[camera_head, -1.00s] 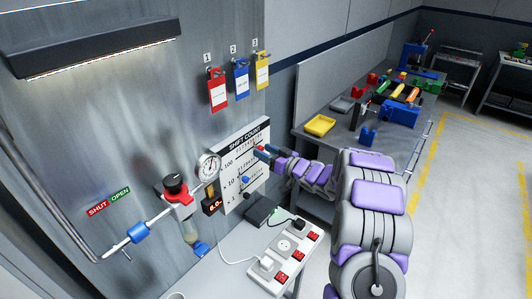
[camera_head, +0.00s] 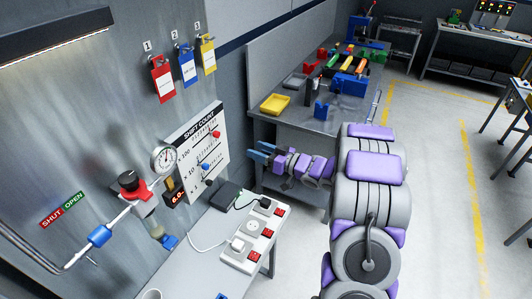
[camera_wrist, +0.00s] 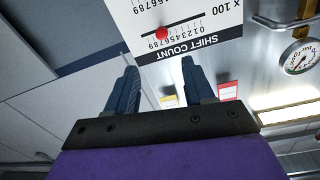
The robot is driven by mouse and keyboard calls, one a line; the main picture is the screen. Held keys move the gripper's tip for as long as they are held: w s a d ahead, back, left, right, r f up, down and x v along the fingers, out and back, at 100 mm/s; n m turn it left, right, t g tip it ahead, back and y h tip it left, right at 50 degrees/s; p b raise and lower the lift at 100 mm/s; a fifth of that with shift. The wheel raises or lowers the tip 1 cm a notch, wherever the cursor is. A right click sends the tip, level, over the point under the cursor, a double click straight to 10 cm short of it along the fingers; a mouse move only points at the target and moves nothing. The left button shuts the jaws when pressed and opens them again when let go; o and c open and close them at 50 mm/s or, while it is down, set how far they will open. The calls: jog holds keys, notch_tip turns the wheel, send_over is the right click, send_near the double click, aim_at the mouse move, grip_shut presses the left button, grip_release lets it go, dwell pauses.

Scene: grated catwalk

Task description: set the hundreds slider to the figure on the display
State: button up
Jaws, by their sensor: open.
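The white SHIFT COUNT board (camera_head: 186,137) is on the metal wall, with several slider rows. The red knob (camera_head: 216,135) is on the top, x 100 row. In the wrist view the board is upside down and the red knob (camera_wrist: 162,33) sits toward the 9 end, around 6 or 7; I cannot read the exact figure. A blue knob (camera_head: 205,167) and a black knob (camera_head: 208,182) are on the lower rows. A small display (camera_head: 174,194) with orange digits is left of the board, not fully legible. My gripper (camera_head: 260,151) is open and empty, right of the board and apart from it.
A pressure gauge (camera_head: 164,159) and a red valve (camera_head: 132,188) are left of the board. A power strip (camera_head: 252,236) and a black box (camera_head: 225,195) lie on the shelf below. A workbench (camera_head: 280,125) stands behind my gripper.

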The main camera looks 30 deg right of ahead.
jog(key=shift+v, duration=1.2)
jog(key=w+d+r+m+g+h+b, duration=0.2)
jog(key=w+d+h, duration=0.1)
jog(key=h, duration=0.6)
jog(key=s+m+g+h, duration=0.2)
jog(key=s+g+h, duration=0.2)
jog(key=s, duration=0.5)
jog(key=s+a+g+y+b, duration=0.1)
jog(key=s+a+g, duration=0.2)
jog(key=s, duration=0.9)
jog(key=s+a+f+g+y+b, duration=0.1)
jog(key=s+a+g, duration=0.3)
jog(key=s+a, duration=0.6)
jog(key=s+a+f+g+y+b, duration=0.1)
jog(key=s+a+g, duration=0.2)
jog(key=s+a, duration=0.4)
jog(key=s, duration=0.7)
jog(key=shift+a+m+g, duration=0.25)
jog(key=shift+m+g, duration=0.15)
